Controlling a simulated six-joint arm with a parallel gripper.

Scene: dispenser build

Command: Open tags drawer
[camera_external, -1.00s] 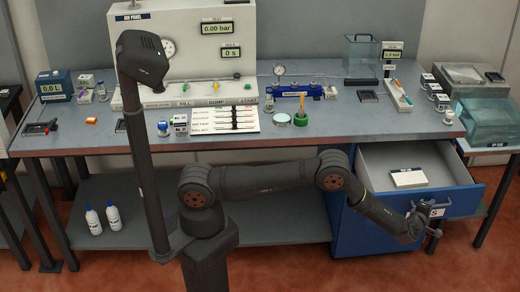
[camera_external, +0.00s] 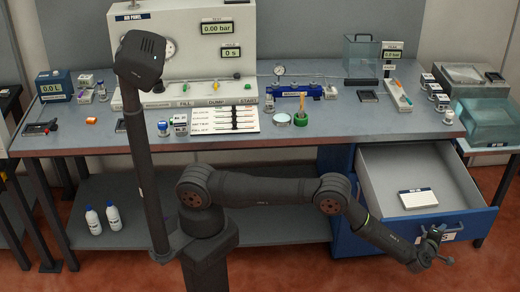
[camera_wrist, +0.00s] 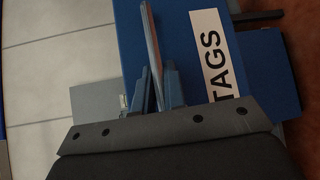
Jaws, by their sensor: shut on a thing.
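The blue tags drawer (camera_external: 385,240) is pulled out from the cabinet under the right end of the workbench. Its grey inside (camera_external: 415,165) shows, with a white labelled box (camera_external: 418,199) lying on its floor. My gripper (camera_external: 432,247) is at the drawer's front, shut on the drawer's handle. In the wrist view the metal handle bar (camera_wrist: 152,45) runs between the fingers of my gripper (camera_wrist: 158,88), beside the white TAGS label (camera_wrist: 214,55) on the blue front.
The workbench (camera_external: 340,125) stands above the drawer, crowded with instruments, bottles and a white air panel (camera_external: 185,50). Two white bottles (camera_external: 103,218) stand on the lower shelf at left. Red floor lies in front of the drawer.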

